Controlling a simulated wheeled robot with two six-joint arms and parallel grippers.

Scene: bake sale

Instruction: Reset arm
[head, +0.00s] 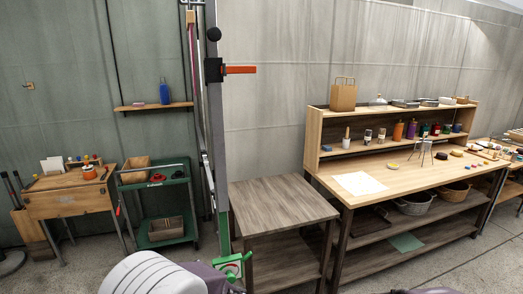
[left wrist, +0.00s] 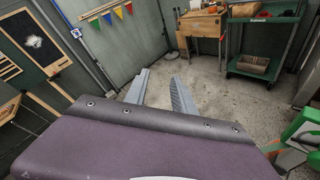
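In the left wrist view my left gripper (left wrist: 158,92) shows its two grey fingers spread apart. Nothing is between them, and the floor shows through the gap. In the head view only rounded white and purple parts of my own body show at the bottom edge; the fingers of neither gripper can be made out there. My right gripper is in neither view.
A grey-brown wooden table (head: 282,203) stands right of a tall post. A long workbench (head: 395,168) with shelves holds bottles and jars. A green cart (head: 160,186) and a wooden desk (head: 68,198) stand at left. The floor (left wrist: 215,100) beyond my left gripper looks clear.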

